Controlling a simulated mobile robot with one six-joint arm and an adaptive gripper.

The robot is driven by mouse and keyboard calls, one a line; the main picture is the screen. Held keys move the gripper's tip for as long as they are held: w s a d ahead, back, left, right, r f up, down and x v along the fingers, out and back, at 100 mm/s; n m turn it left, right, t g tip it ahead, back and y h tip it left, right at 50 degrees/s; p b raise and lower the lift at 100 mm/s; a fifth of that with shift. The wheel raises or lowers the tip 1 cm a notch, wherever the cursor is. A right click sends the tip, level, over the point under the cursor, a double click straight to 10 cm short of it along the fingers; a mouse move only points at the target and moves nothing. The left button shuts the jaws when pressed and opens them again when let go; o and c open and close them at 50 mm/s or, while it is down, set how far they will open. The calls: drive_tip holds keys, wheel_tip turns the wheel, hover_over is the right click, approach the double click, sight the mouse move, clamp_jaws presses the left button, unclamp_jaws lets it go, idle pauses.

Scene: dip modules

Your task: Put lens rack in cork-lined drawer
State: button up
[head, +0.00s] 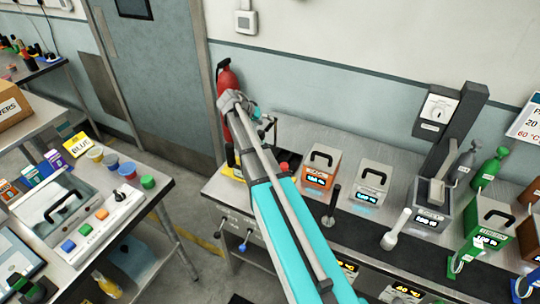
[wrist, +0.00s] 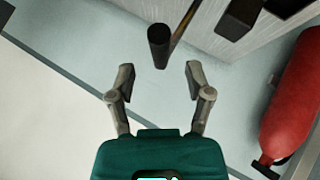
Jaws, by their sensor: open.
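My gripper (wrist: 160,70) is open in the wrist view, its two fingers spread apart. A dark rod with a round black end (wrist: 158,45) shows just beyond the fingertips, roughly in line with the gap. Nothing is visibly held. I cannot make out the lens rack in either view. I cannot identify the cork-lined drawer or see any cork lining.
A red fire extinguisher (head: 228,79) hangs on the wall near my wrist; it also shows in the wrist view (wrist: 292,100). The right bench carries several boxes, including an orange one (head: 320,168). Floor lies between the benches.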

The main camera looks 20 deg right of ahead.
sight(271, 124)
drive_tip(key=shift+b+x, duration=1.15)
drive_tip(key=shift+x, duration=0.85)
clamp_jaws()
